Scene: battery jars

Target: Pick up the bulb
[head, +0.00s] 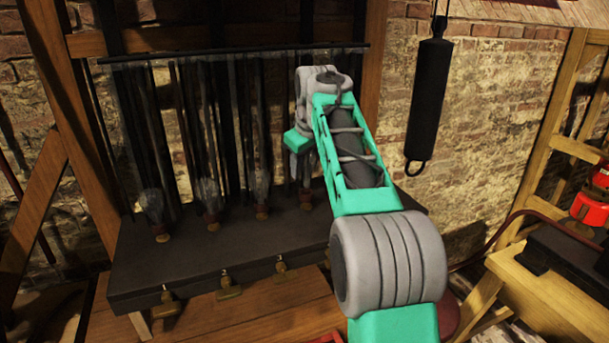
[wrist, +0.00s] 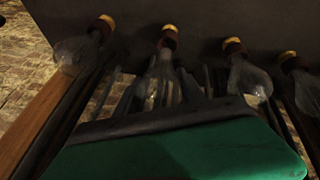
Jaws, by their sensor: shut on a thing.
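Several clear glass bulbs (head: 208,195) with reddish-brown and yellow ends stand in a row along the black box. They also show in the wrist view, ends toward the top, one near the middle (wrist: 163,78) and one at the left (wrist: 75,52). My gripper (head: 298,141) is above the right end of the row in the head view, in front of the dark strips. Its green body fills the bottom of the wrist view.
The black box (head: 250,235) has brass fittings along its front. Dark strips hang from a thin rail (head: 210,55) between wooden posts (head: 62,110). A black cylinder (head: 429,100) hangs at the right. A wooden bench (head: 550,285) stands at the lower right.

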